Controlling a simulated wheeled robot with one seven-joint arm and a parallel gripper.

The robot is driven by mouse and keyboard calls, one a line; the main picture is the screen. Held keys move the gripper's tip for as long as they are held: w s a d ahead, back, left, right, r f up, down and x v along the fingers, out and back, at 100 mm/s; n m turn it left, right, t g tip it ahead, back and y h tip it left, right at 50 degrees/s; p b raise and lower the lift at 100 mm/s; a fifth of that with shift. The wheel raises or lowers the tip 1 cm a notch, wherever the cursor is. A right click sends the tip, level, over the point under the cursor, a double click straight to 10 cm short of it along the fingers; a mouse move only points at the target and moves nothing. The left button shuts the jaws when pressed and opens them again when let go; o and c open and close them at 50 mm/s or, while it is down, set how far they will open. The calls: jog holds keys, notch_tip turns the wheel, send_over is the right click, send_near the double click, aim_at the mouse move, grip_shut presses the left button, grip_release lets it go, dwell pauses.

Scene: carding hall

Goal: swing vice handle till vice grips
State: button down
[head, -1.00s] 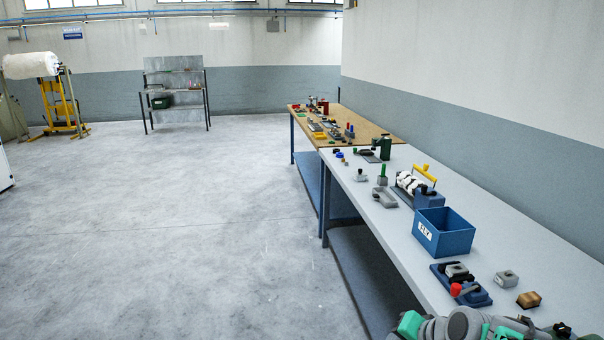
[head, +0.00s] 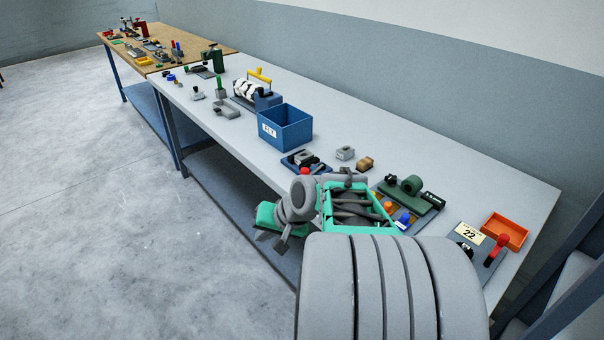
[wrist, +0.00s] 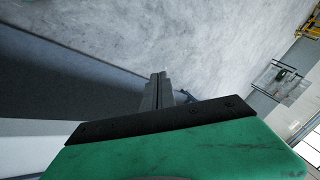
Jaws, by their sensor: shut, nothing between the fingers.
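A small vice-like fixture (head: 300,160) with a blue base, grey jaws and a red-knobbed handle (head: 305,171) sits near the bench's front edge in the head view. My arm partly covers its near side, so I cannot tell whether the jaws grip anything. My gripper (wrist: 160,80) is shut and empty in the wrist view, its dark fingers pointing over the floor. In the head view the gripper end (head: 267,219) hangs off the bench's front edge, left of and nearer than the fixture, not touching it.
A blue bin (head: 285,130), a grey block (head: 345,153) and a brown block (head: 365,163) stand near the fixture. A green fixture (head: 409,190), an orange tray (head: 505,231) and a red-handled plate marked 22 (head: 482,253) lie right. Open floor (head: 90,200) is at left.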

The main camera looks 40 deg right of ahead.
jog(key=d+m+t, duration=0.4)
jog(key=d+m, duration=0.1)
jog(key=d, duration=0.6)
jog(key=m+t+h, duration=0.3)
jog(key=m+t, duration=0.1)
jog(key=m, duration=0.2)
send_near(302, 173)
jog(key=x, duration=0.3)
jog(key=d+x, duration=0.1)
jog(key=x, duration=0.1)
jog(key=shift+w+d+f+p, duration=0.15)
jog(key=shift+w+f+p, duration=0.1)
jog(key=shift+f+p, duration=0.15)
jog(key=shift+w+a+r, duration=0.1)
jog(key=shift+w+a, duration=0.5)
jog(key=shift+w, duration=0.2)
